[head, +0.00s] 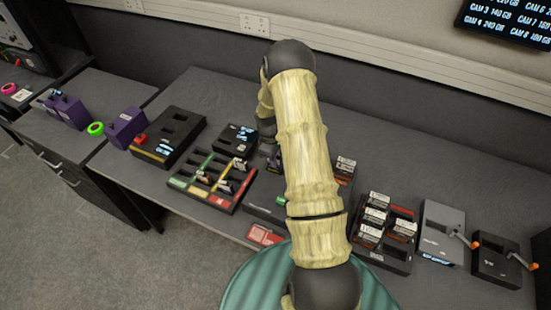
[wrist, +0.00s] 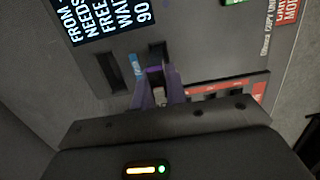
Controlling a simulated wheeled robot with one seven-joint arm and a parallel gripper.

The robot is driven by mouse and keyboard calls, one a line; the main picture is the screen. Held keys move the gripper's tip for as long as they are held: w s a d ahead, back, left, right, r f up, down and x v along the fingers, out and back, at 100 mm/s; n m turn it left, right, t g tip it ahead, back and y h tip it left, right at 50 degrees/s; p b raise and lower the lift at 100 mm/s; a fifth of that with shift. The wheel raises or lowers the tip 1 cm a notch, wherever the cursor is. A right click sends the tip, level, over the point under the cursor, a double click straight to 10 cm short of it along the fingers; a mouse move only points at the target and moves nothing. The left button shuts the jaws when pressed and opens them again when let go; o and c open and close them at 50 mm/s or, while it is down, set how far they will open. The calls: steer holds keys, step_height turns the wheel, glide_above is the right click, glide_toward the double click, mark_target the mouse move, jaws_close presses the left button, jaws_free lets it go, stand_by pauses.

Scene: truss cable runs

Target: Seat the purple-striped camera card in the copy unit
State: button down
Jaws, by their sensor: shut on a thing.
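In the wrist view the copy unit (wrist: 195,45) is a grey box with a lit text screen, a "COPY UNIT" label and two dark slots, one left (wrist: 108,72) and one further right. My gripper (wrist: 158,82) is over its top face, shut on the purple-striped camera card (wrist: 153,70). Only a little purple shows between the fingers, at the near end of the right slot. How deep the card sits is hidden. In the head view my arm covers the gripper, the card and much of the unit.
In the head view a tray of cards with coloured lanes (head: 211,184) stands left of my arm. A black box with a red part (head: 168,137) lies further left. A card rack (head: 384,235) and two units with orange-tipped levers (head: 441,232) stand right. Behind them the bench is clear.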

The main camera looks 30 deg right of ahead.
steer(key=shift+f+b, duration=1.05)
steer(key=shift+f, duration=0.55)
stand_by(1.9)
steer(key=c, duration=1)
jaws_free()
steer(key=shift+r+p, duration=2.45)
steer(key=shift+r, duration=1.35)
